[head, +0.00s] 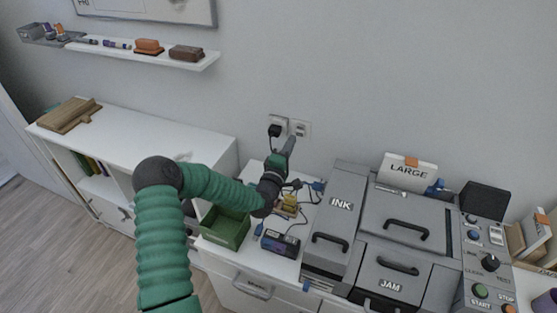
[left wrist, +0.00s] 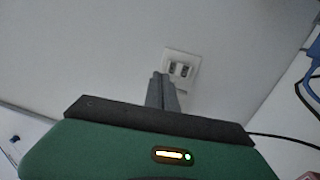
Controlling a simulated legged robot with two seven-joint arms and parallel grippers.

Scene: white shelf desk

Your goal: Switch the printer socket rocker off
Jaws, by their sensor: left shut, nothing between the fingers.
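A white wall socket plate (head: 299,128) is on the grey wall behind the desk, beside a second socket (head: 279,121) with a black plug (head: 274,131) in it. One socket plate (left wrist: 190,65) with two dark marks also shows in the left wrist view, just beyond my fingertips. Whether a mark is the rocker, and its position, I cannot tell. My left gripper (head: 290,144) is shut and empty, just below the sockets. In the left wrist view its fingers (left wrist: 160,82) are together and cover the plate's lower left part. Contact is not clear. My right gripper is not in view.
The grey printer (head: 340,186) with INK and JAM lids stands right of my arm. A green bin (head: 224,228), a dark box (head: 280,243) and blue cables (head: 314,186) lie on the white desk below my gripper. A wall shelf (head: 120,47) is at upper left.

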